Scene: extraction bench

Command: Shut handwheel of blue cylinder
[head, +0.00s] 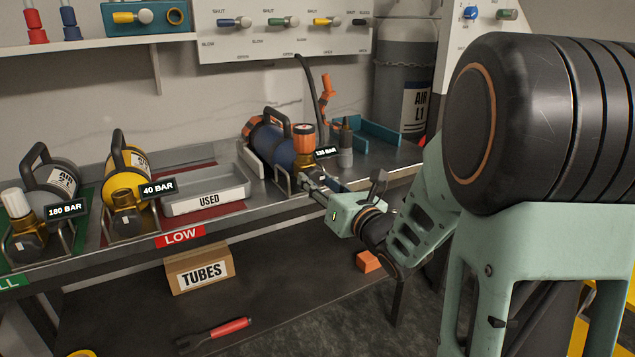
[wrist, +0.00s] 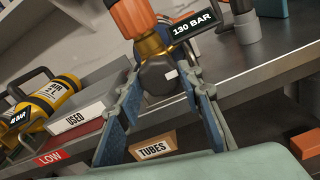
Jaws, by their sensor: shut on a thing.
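The blue cylinder (head: 272,142) lies in a cradle on the bench, with an orange fitting (wrist: 130,14) on its brass valve (wrist: 152,45). A 130 BAR tag (wrist: 195,23) is beside the valve. The dark handwheel (wrist: 160,75), with a small white mark, faces the wrist camera. My gripper (wrist: 165,82) has its two padded fingers on either side of the handwheel, shut on it at the fingertips. In the head view my gripper (head: 314,184) reaches the front of the valve and mostly hides the handwheel.
A yellow cylinder (head: 117,158) tagged 40 BAR and a grey cylinder (head: 60,179) tagged 180 BAR lie to the left. A USED tray (head: 238,193) stands between the yellow and blue cylinders. A TUBES box (head: 198,268) sits below the bench. A black hose (head: 311,78) hangs behind the valve.

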